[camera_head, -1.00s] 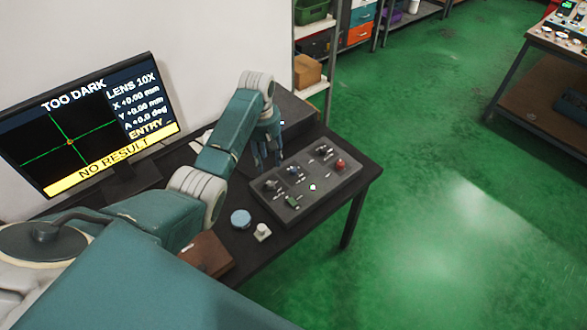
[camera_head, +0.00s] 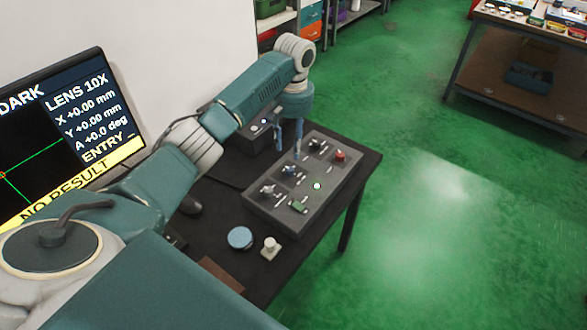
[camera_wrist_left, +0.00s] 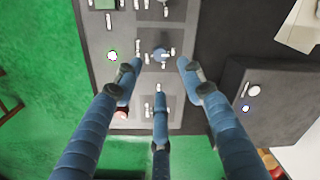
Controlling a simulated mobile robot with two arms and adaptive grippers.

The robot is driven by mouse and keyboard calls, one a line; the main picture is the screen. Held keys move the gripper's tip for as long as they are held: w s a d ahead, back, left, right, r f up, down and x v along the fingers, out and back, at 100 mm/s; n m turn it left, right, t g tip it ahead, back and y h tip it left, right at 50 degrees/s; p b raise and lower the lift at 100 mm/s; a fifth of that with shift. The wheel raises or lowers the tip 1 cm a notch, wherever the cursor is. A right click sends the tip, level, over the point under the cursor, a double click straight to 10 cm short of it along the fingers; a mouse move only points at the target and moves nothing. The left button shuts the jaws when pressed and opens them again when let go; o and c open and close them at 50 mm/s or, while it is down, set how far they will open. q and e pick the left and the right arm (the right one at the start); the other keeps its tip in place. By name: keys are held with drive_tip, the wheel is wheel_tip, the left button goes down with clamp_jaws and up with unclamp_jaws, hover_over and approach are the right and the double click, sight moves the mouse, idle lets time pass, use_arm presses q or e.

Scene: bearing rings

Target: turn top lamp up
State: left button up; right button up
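My right gripper is not in view.
A monitor (camera_head: 60,130) at left reads "DARK", "LENS 10X" and "NO RESULT". A dark box (camera_head: 250,140) stands behind the panel. A blue round disc (camera_head: 240,238) and a white knobbed piece (camera_head: 270,248) lie in front of it.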

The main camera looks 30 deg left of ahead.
use_arm(q)
hover_over(290, 169)
drive_tip(key=f, duration=0.5)
drive_tip(key=shift+d, duration=0.2)
drive_tip(key=f, duration=0.3)
drive_tip(key=shift+a+f+p, duration=0.2)
drive_tip(key=shift+f+p, duration=0.1)
drive_tip(key=shift+f, duration=0.4)
drive_tip(key=c, duration=0.9)
clamp_jaws()
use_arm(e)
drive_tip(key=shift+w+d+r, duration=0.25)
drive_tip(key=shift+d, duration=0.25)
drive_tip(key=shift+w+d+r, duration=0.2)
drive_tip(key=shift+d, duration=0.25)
